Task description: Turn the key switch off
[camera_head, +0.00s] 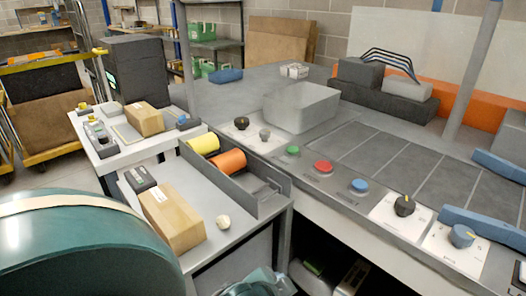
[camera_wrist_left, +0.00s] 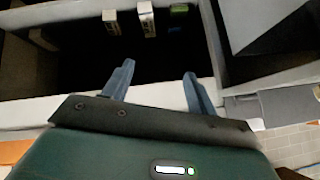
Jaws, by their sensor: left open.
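A control panel runs along the front edge of the grey bench (camera_head: 460,260). It carries a dark knob (camera_head: 241,123), a small grey knob or switch (camera_head: 264,134), and green (camera_head: 292,150), red (camera_head: 323,167) and blue (camera_head: 359,186) buttons. Further right are a black rotary knob (camera_head: 404,205) and a blue rotary knob (camera_head: 461,236) on white plates. I cannot tell which of the small controls is the key switch. My left gripper (camera_wrist_left: 157,82) is open and empty in the left wrist view, over a dark space under a pale edge. My right gripper is not in view.
A grey block (camera_head: 300,106) stands behind the panel. Blue bars (camera_head: 498,165) lie at the right.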

